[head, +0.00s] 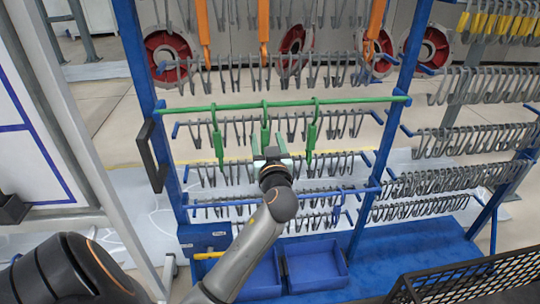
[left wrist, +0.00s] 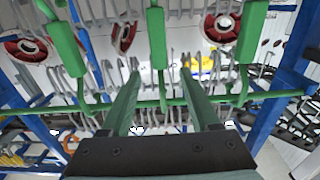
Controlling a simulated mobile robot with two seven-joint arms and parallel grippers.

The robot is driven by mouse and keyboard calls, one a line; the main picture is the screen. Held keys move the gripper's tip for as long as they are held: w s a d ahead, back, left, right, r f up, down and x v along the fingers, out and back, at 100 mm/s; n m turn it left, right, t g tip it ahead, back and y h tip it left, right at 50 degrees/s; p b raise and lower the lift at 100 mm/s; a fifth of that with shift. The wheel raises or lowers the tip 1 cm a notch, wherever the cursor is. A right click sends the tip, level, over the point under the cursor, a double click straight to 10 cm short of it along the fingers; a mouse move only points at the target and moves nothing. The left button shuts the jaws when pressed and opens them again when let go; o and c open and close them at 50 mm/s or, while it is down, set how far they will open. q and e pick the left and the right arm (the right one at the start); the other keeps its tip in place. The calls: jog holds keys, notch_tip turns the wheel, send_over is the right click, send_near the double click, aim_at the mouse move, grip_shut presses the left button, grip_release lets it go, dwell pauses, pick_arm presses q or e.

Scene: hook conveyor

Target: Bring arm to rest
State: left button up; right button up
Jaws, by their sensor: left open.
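My left gripper (head: 272,161) is open at the middle of the hook rack, just below the green rail (head: 350,101). Three green hooks hang on this rail: a left one (head: 217,140), a middle one (head: 265,130) and a right one (head: 312,136). In the left wrist view the middle hook (left wrist: 157,50) shows between the two fingers of my left gripper (left wrist: 160,75), which are apart. I cannot tell whether the fingers touch it. The lower end of the middle hook is hidden behind the gripper in the head view. My right gripper is not in view.
A blue rack frame (head: 140,60) carries rows of grey hooks around the gripper. Orange hooks (head: 264,30) hang above, before red discs (head: 170,55). Blue bins (head: 315,268) stand low on the rack. A black mesh piece (head: 480,280) is at the lower right.

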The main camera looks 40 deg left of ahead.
pick_arm(q)
jog(key=v, duration=0.6)
jog(key=s+d+f+m+h+p, duration=0.2)
jog(key=d+f+m+h+p, duration=0.3)
jog(key=d+f+m+h, duration=0.7)
jog(key=s+d+f+g+h+p, duration=0.1)
jog(key=s+d+f+h+p, duration=0.1)
jog(key=s+d+f, duration=0.2)
jog(key=s+d+f+g+h+p, duration=0.1)
jog(key=s+d+f+h+p, duration=0.1)
jog(key=s+d+f, duration=0.3)
jog(key=s+f, duration=0.4)
jog(key=s, duration=0.3)
jog(key=shift+d+g, duration=0.3)
jog(key=shift+d, duration=0.05)
jog(key=shift+f, duration=0.1)
jog(key=shift+c, duration=0.3)
